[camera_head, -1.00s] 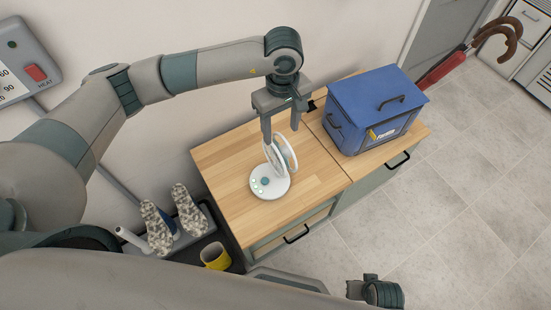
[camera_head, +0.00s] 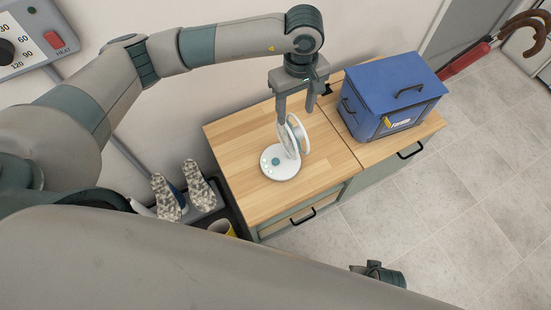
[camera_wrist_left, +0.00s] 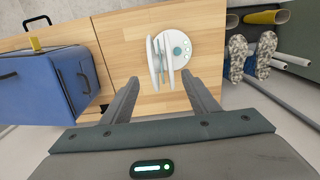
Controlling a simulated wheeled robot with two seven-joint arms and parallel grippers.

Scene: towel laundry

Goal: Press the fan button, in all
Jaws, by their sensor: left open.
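A small white fan (camera_head: 290,138) stands on the wooden cabinet top (camera_head: 237,131). Its round base carries a teal button (camera_head: 275,161) with small lights beside it. In the left wrist view the fan (camera_wrist_left: 164,60) and its button (camera_wrist_left: 177,51) show beyond the fingertips. My left gripper (camera_head: 296,116) is open, pointing down just behind and above the fan head, with nothing between its fingers. In the wrist view the open fingers (camera_wrist_left: 160,84) lie either side of the fan head's near end; whether they touch it I cannot tell. My right gripper is not clearly in view.
A blue lidded box (camera_head: 389,95) stands on the cabinet right of the fan. A control panel (camera_head: 27,40) is on the wall. Wood in front of the fan is clear.

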